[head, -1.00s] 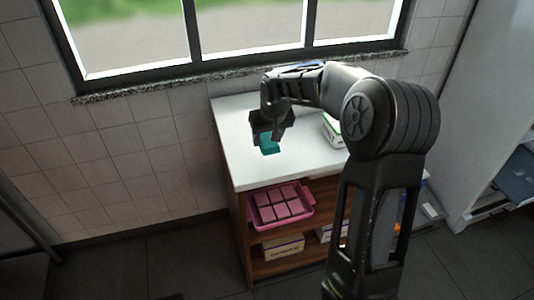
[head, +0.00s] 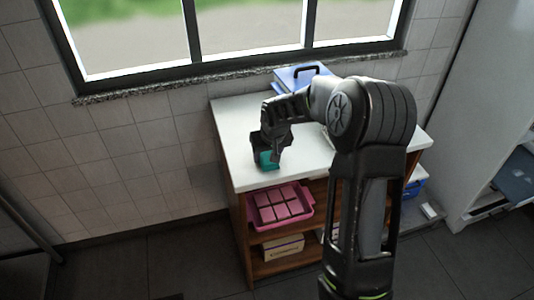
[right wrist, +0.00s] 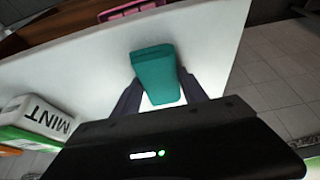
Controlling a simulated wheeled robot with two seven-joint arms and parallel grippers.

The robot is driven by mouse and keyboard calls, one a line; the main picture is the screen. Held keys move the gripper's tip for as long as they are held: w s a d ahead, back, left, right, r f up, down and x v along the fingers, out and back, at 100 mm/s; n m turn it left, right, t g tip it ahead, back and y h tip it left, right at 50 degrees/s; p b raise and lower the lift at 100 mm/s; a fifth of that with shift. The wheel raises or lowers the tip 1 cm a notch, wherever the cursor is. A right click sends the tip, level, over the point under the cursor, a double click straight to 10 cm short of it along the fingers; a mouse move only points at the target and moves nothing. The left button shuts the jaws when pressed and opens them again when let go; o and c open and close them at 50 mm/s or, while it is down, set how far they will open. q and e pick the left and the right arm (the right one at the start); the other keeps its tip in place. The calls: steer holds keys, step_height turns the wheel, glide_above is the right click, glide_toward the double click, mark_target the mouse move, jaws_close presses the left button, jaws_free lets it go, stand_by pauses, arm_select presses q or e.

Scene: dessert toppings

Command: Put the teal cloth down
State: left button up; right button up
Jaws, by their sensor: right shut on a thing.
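The teal cloth (head: 268,160) is a small folded block low over the white counter top (head: 232,122), near its front left part. In the right wrist view the teal cloth (right wrist: 156,74) sits between the two fingers. My right gripper (head: 266,153) is shut on it, with the fingers pointing down; it also shows in the right wrist view (right wrist: 160,92). I cannot tell whether the cloth touches the counter. My left gripper is not in view.
A blue case with a dark handle (head: 300,75) stands at the back of the counter by the window. A MINT box (right wrist: 42,118) lies on the counter. A pink tray (head: 280,207) and a box (head: 284,247) sit on shelves below. The counter's left part is clear.

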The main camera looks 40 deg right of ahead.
steer(key=shift+f, duration=0.2)
steer(key=o, duration=1.3)
steer(key=shift+r, duration=0.15)
steer(key=shift+r, duration=0.4)
steer(key=b+v, duration=0.2)
steer(key=v, duration=0.9)
steer(key=shift+s+a+r, duration=0.1)
steer(key=shift+r, duration=0.1)
steer(key=shift+f, duration=0.1)
